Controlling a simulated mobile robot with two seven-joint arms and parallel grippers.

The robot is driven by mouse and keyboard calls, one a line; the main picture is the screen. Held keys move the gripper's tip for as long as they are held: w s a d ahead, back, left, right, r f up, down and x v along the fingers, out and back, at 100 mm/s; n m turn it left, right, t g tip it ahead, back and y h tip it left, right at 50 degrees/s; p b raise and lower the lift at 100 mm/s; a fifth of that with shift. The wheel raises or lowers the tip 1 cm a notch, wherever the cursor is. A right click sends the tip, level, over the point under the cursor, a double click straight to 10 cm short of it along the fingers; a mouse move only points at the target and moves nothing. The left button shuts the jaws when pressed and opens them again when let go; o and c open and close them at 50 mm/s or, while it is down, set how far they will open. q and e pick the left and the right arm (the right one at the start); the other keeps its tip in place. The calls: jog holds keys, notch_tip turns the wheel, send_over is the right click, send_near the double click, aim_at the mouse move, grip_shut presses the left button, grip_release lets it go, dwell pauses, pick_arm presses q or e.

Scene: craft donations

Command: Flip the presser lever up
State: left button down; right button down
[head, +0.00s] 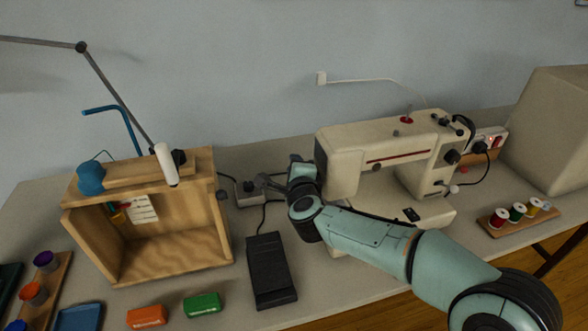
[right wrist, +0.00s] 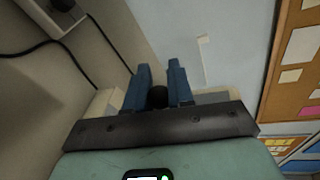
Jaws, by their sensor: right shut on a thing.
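The cream sewing machine (head: 375,142) stands on the table right of centre in the head view. My right arm reaches across in front of it, with its hand beside the left end of the machine head. In the right wrist view, my right gripper (right wrist: 159,75) has its two blue fingers on either side of a dark round knob (right wrist: 158,97), shut on it. The knob appears to be the end of the presser lever. The rest of the lever is hidden, so I cannot tell its angle. My left gripper is not in view.
A black foot pedal (head: 270,270) and a wooden box (head: 222,240) lie left of my right arm. A grey socket box (head: 247,199) with cables sits behind. Thread spools (head: 517,211) stand at the right.

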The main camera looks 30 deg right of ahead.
jog(key=shift+r+m, duration=0.15)
jog(key=shift+m, duration=0.15)
jog(key=c, duration=1)
grip_release()
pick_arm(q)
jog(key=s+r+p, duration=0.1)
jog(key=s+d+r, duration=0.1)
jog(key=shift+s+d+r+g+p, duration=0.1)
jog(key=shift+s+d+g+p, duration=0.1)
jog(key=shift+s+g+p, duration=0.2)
pick_arm(e)
jog(key=v, duration=1.3)
jog(key=shift+s+r, duration=0.1)
jog(key=shift+s, duration=0.15)
